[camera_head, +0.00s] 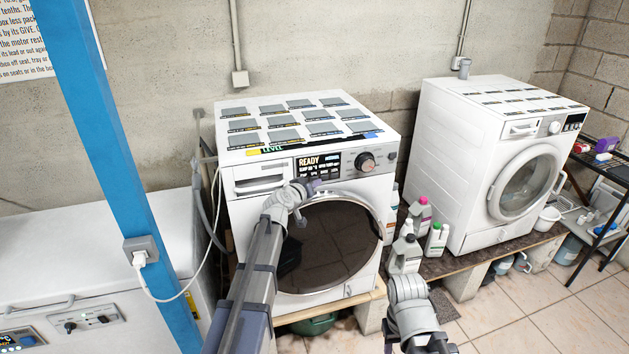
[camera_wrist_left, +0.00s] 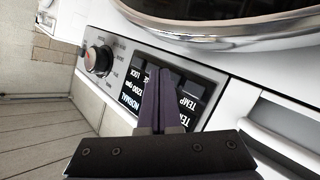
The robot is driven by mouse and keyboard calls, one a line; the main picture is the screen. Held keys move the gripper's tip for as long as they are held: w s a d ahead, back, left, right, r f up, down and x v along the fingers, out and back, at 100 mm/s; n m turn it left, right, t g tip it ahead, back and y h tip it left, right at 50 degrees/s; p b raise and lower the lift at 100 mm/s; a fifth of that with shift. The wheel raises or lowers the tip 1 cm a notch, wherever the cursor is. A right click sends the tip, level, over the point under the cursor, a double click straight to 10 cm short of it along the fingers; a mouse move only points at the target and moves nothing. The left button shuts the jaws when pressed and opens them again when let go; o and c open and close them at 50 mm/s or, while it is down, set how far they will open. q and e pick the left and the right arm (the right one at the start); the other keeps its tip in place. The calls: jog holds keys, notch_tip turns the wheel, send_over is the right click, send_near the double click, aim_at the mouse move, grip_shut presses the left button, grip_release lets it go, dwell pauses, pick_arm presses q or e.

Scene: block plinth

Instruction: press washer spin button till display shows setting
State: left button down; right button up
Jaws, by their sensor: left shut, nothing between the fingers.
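The left-hand washer (camera_head: 247,208) is white with a dark round door. Its dark display (camera_head: 318,164) reads READY on top, with smaller lines I cannot read. A round knob (camera_head: 365,161) is right of it. My left gripper (camera_head: 314,185) is shut and empty just below the display. In the left wrist view its joined fingertips (camera_wrist_left: 160,75) overlap the panel, where the display (camera_wrist_left: 138,84) appears turned, with NORMAL, TEMP and LOCK legible. I cannot tell whether the tips touch the panel. Only links of my right arm show at the bottom.
A second white washer (camera_head: 455,165) stands to the right. Several bottles (camera_head: 437,239) stand between the washers. A blue post (camera_head: 113,150) with a cable rises at left beside a white appliance (camera_head: 85,270). Labelled tiles (camera_head: 284,135) cover the left washer's top.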

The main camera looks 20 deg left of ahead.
pick_arm(q)
jog(key=shift+w+a, duration=0.25)
jog(key=shift+w, duration=0.05)
dwell(0.8)
dwell(0.3)
jog(key=shift+s+d, duration=0.45)
jog(key=shift+s, duration=0.2)
jog(key=shift+s, duration=0.1)
jog(key=s+d, duration=0.1)
jog(key=s, duration=0.1)
jog(key=s+d, duration=0.2)
dwell(0.4)
dwell(1.2)
